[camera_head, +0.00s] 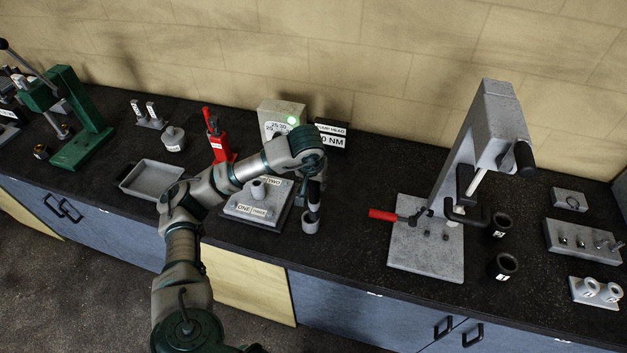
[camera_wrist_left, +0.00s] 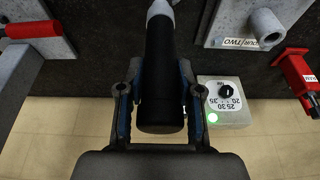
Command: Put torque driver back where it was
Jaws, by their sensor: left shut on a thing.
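The torque driver (camera_wrist_left: 160,75) has a black handle and a grey front end in the left wrist view. My left gripper (camera_wrist_left: 158,95) is shut on its handle, a finger on each side. In the head view the driver (camera_head: 313,194) hangs roughly upright below my gripper (camera_head: 314,172), beside the right edge of the plate labelled ONE and TWO (camera_head: 238,212). A small grey cup-shaped piece (camera_head: 310,223) is at its lower end; I cannot tell whether the driver touches it. My right gripper is not in view.
A torque tester with a green light (camera_head: 278,114) stands behind my gripper. A red stand (camera_head: 220,149) and grey tray (camera_head: 152,180) are to the left.

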